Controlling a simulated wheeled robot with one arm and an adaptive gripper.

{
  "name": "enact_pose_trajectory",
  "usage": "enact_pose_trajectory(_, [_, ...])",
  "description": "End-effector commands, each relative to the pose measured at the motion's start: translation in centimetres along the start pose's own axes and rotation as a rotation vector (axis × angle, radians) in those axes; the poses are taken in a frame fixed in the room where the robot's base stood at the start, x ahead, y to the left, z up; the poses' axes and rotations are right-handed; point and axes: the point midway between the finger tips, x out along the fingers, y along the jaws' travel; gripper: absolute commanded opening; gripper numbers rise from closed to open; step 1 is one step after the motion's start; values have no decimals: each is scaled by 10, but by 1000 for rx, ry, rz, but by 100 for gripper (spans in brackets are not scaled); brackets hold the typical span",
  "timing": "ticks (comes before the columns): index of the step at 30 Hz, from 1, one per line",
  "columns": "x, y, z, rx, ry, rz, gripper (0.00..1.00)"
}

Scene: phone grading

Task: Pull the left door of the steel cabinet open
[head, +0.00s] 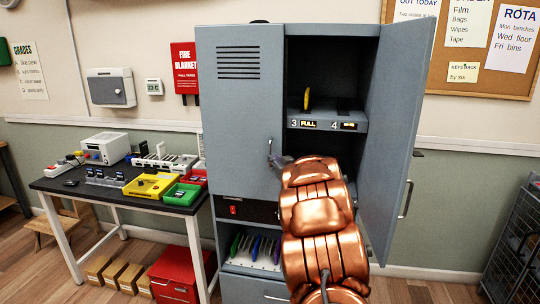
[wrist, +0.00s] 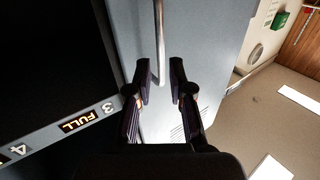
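The steel cabinet (head: 263,205) stands against the wall in the head view. Its left door (head: 240,110) is shut, with slots near its top. The door's upright bar handle (head: 270,150) is on its right side. My gripper (head: 281,160) is at the handle's lower part, mostly hidden behind my copper-coloured arm. In the wrist view my gripper (wrist: 159,70) is open. Its two dark fingers are on either side of the handle (wrist: 159,40), with a gap showing on both sides. The left door (wrist: 200,50) fills the middle behind them.
The cabinet's right door (head: 402,110) stands wide open to the right. A shelf marked 3 and 4 (head: 327,125) shows inside. A bench (head: 55,188) with trays stands left of the cabinet, with a red drawer box (head: 176,280) below. A wire cage (head: 515,245) is at far right.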

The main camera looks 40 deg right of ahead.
Motion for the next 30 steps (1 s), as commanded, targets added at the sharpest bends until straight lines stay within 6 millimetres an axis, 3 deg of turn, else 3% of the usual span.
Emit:
enact_pose_trajectory(12, [45, 0, 0, 0, -1, -1, 21])
enact_pose_trajectory(24, [52, 0, 1, 1, -2, 1, 21])
enact_pose_trajectory(30, [52, 0, 1, 1, -2, 1, 1])
